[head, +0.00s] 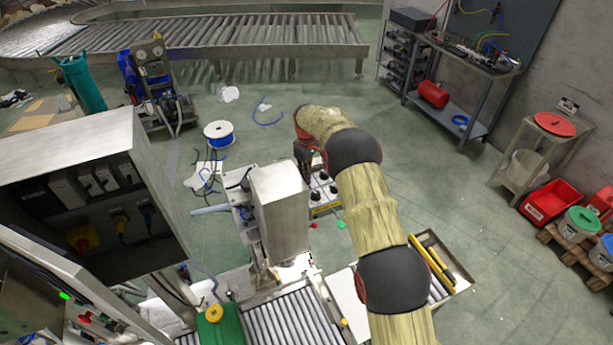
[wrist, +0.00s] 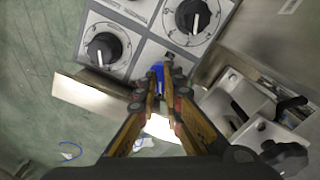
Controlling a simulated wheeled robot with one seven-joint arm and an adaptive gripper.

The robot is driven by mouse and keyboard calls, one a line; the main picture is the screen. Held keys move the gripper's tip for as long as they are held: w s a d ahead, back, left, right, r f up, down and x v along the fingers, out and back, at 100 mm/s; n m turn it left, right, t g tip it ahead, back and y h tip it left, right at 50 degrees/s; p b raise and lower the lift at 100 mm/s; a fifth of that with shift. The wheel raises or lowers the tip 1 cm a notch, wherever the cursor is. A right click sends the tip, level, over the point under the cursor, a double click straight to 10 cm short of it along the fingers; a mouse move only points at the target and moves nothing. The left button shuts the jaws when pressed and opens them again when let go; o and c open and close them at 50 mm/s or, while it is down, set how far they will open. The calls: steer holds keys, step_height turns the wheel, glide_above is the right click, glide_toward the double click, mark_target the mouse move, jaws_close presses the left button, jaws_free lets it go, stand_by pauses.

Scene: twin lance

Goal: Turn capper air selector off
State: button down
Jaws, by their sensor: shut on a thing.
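A pale panel with black rotary knobs shows in the wrist view. One knob (wrist: 108,48) is at the left and a second knob (wrist: 193,16) is at the upper right, each with a white pointer line on a round dial. My gripper (wrist: 162,84) reaches up to the panel's lower edge. Its fingers are shut on a small blue part (wrist: 157,70), mostly hidden between the fingertips. I cannot tell whether this is the capper air selector, and no label is readable. In the head view the panel (head: 325,196) stands beside a steel box, and my arm partly covers it.
A steel box (head: 280,207) stands just left of the panel. In the wrist view a metal clamp-like fitting (wrist: 245,105) and a black knob (wrist: 285,155) sit close to the right finger. A roller conveyor (head: 293,318) and an open tray (head: 455,268) lie nearer. Green floor is open at right.

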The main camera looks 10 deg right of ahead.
stand_by(0.4)
steer(key=shift+f+m+b, duration=0.1)
steer(key=shift+m+b, duration=0.8)
steer(key=shift+m, duration=0.2)
steer(key=m+b, duration=0.1)
steer(key=m, duration=0.2)
steer(key=shift+m+b, duration=0.3)
steer(key=shift+b, duration=0.1)
steer(key=m+b, duration=0.1)
steer(key=m, duration=0.4)
steer(key=shift+m+b, duration=0.3)
steer(key=shift+m, duration=0.4)
steer(key=c, duration=2)
jaws_free()
steer(key=shift+o, duration=0.4)
